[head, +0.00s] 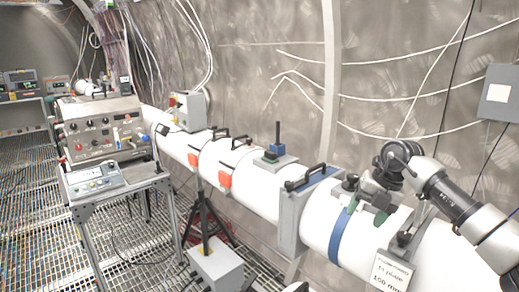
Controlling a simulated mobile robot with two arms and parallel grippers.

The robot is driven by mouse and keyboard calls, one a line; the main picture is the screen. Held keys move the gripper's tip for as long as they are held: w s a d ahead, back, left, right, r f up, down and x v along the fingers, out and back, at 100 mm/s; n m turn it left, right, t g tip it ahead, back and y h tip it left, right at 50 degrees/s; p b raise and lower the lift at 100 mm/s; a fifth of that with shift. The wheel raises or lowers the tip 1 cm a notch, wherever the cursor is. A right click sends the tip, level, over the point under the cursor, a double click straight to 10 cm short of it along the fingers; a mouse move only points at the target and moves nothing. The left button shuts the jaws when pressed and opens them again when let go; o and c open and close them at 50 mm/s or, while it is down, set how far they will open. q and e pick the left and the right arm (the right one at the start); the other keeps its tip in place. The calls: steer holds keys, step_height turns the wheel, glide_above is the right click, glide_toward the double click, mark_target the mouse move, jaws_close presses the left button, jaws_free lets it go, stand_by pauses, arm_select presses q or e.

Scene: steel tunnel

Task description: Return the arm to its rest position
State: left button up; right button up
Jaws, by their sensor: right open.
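My right arm (450,195) comes in from the right edge and bends down at a dark wrist. I see nothing between the fingers. Whether the fingertips touch the pipe or are just above it, I cannot tell. A dark bracket (405,238) on the pipe is right of the gripper, partly behind my arm. My left gripper does not show.
The pipe carries a grey flange (292,218), a blue band (338,236), and a hanging label (391,272). An instrument cart (118,190) stands at the left on the grated floor. A grey box (217,265) sits below the pipe. A wall box (499,95) is at the right.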

steer(key=s+a+f+n+y, duration=0.1)
steer(key=a+f+y, duration=0.15)
steer(key=a, duration=0.45)
steer(key=a+f+n+y, duration=0.1)
steer(key=a+f+y, duration=0.15)
steer(key=a, duration=0.45)
steer(key=s+a+r+m+t+y, duration=0.3)
steer(key=s+a+m+t+y, duration=0.3)
steer(key=a+t+y, duration=0.3)
steer(key=s+d+f+m+t+h, duration=0.35)
steer(key=d+f+m+h, duration=0.35)
steer(key=m, duration=0.4)
steer(key=s+d+f+m+t+h, duration=0.3)
steer(key=s+d+f+m+h, duration=0.15)
steer(key=m+h, duration=0.55)
steer(key=s+d+f+m+g, duration=0.25)
steer(key=s+f+g, duration=0.4)
steer(key=s, duration=0.55)
steer(key=s+d+f+m+g, duration=0.25)
steer(key=s+f+g, duration=0.4)
steer(key=s, duration=0.45)
step_height(320, 180, down, 28)
steer(key=s+g, duration=0.2)
steer(key=s+d+f+g+b, duration=0.1)
steer(key=s+d+f, duration=0.1)
steer(key=s+f, duration=1.2)
steer(key=shift+s+d+f, duration=0.15)
steer(key=shift+s+f, duration=0.1)
steer(key=shift+s, duration=0.5)
